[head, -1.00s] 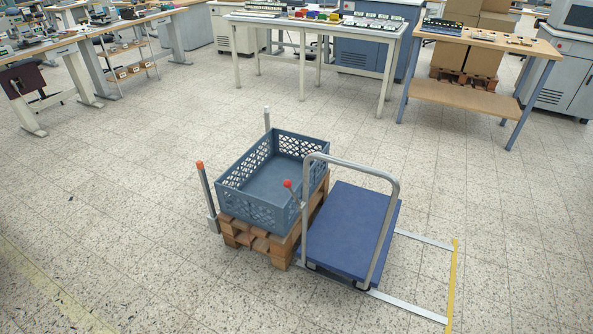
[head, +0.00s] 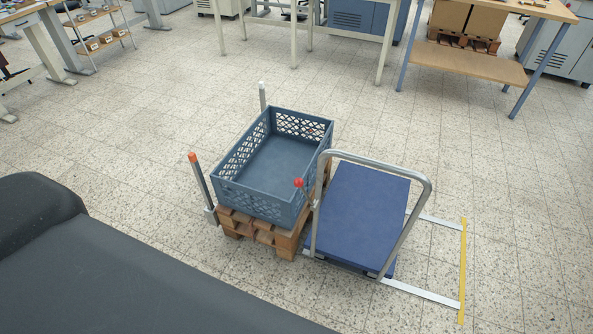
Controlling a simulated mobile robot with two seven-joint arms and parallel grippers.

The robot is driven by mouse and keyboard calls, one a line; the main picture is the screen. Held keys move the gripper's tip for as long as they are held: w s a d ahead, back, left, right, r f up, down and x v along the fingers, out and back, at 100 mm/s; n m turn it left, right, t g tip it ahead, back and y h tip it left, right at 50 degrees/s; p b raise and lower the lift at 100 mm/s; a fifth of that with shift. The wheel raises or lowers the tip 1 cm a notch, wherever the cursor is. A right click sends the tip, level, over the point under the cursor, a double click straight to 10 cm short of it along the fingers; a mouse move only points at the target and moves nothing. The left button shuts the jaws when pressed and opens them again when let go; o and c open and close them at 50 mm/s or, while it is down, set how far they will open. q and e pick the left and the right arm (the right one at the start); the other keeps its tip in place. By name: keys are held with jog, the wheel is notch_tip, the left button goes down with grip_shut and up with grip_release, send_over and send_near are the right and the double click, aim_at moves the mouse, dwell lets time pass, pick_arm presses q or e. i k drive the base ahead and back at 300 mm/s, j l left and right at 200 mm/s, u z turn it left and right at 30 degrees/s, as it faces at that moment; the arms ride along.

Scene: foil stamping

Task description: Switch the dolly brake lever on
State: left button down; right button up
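The blue flatbed dolly (head: 358,215) stands on the floor right of centre, with a grey tubular push handle (head: 420,205) arching over it. The brake lever's red ball knob (head: 299,183) shows at the left foot side of the handle, in front of the crate's right corner. Its thin stem slants from the knob down to the right towards the handle's left post. I cannot tell from this whether it stands on or off. A dark part of my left arm fills the lower left, well apart from the lever. Neither gripper is in view.
A blue-grey crate (head: 236,195) sits empty on a wooden pallet (head: 262,232) left of the dolly. An orange-tipped post (head: 200,180) and a white-tipped post (head: 263,97) stand beside it. White and yellow floor strips (head: 462,270) lie right of the dolly.

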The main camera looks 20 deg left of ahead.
aim_at(298, 182)
jog(key=i+j+z, duration=0.2)
jog(key=j, duration=0.3)
jog(key=i+j+z, duration=0.15)
jog(key=j, duration=0.4)
jog(key=j+z, duration=0.2)
jog(key=j, duration=0.3)
